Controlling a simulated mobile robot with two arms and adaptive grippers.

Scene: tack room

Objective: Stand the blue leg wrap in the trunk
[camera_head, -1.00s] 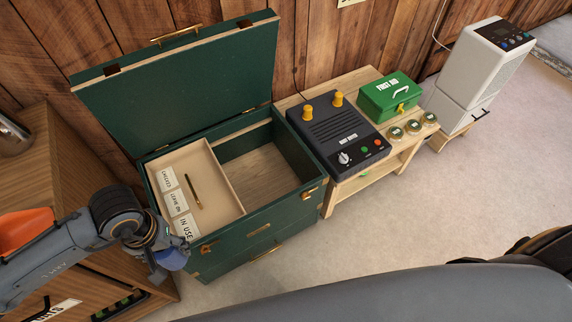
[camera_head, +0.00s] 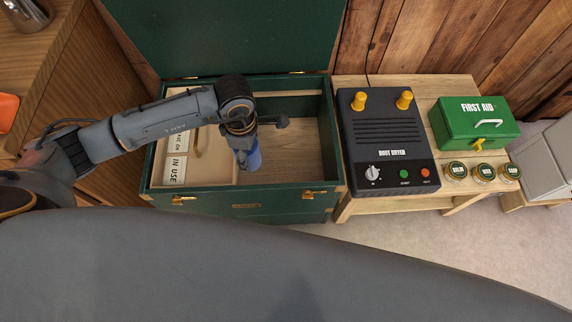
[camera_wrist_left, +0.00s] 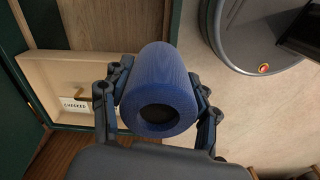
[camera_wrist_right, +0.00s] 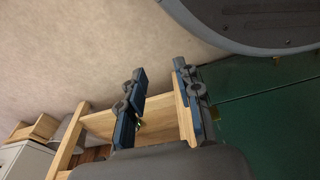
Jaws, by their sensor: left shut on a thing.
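The blue leg wrap (camera_head: 250,157) is a hollow roll held by my left gripper (camera_head: 243,150) over the open green trunk (camera_head: 268,203). In the left wrist view the wrap (camera_wrist_left: 160,82) sits between both fingers, its open end facing the camera. In the head view it hangs near the right edge of the beige tray (camera_head: 220,176), beside the trunk's bare wooden compartment (camera_head: 305,150). Whether it touches anything cannot be told. My right gripper (camera_wrist_right: 160,102) shows only in its wrist view, fingers apart and empty, near a wooden bench and a green surface.
The trunk lid (camera_head: 230,35) stands open at the back. The tray holds labels, including an "IN USE" label (camera_head: 175,170). Right of the trunk, a wooden bench (camera_head: 445,190) carries a dark boot dryer (camera_head: 385,135), a green first aid box (camera_head: 475,122) and several small tins.

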